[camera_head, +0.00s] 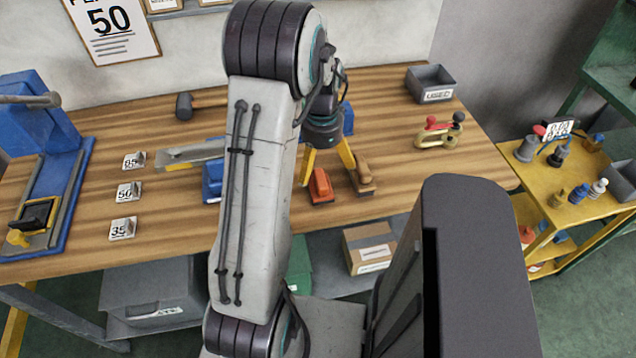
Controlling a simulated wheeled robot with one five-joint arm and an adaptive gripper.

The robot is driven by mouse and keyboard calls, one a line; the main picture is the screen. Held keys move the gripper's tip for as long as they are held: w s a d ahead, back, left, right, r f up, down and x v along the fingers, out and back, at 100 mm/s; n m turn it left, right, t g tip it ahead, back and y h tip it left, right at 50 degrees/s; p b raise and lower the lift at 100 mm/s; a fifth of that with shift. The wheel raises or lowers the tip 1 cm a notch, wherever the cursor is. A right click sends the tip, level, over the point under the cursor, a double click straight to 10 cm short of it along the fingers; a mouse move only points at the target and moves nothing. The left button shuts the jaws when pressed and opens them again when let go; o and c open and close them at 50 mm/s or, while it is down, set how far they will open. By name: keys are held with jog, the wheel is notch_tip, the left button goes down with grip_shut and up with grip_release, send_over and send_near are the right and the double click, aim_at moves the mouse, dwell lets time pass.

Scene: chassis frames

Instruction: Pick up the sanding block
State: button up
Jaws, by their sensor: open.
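A red block with a dark base (320,188) lies on the wooden workbench (390,202), near its front edge. I cannot tell for certain which of the two is the sanding block. My gripper (329,174) points down with its two yellow fingers spread and nothing between them. It appears just behind or above the red block, its right fingertip close to the wooden-handled block. Whether a finger touches either one is unclear. My arm hides part of the bench to the left.
A blue item (212,183), a hammer (200,102) and number-marked cards (129,191) lie to the left, near a blue machine (60,190). Red-and-black-knobbed clamps (440,130) and a grey bin (430,82) stand right. A yellow cart (540,180) is beyond the bench's right end.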

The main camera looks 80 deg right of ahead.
aim_at(320, 178)
jog(key=shift+d+m, duration=0.1)
jog(key=shift+m, duration=0.9)
jog(key=shift+f, duration=0.2)
jog(key=shift+w+d+f+p, duration=0.1)
jog(key=shift+f+p, duration=0.6)
jog(key=shift+f, duration=2.85)
grip_shut()
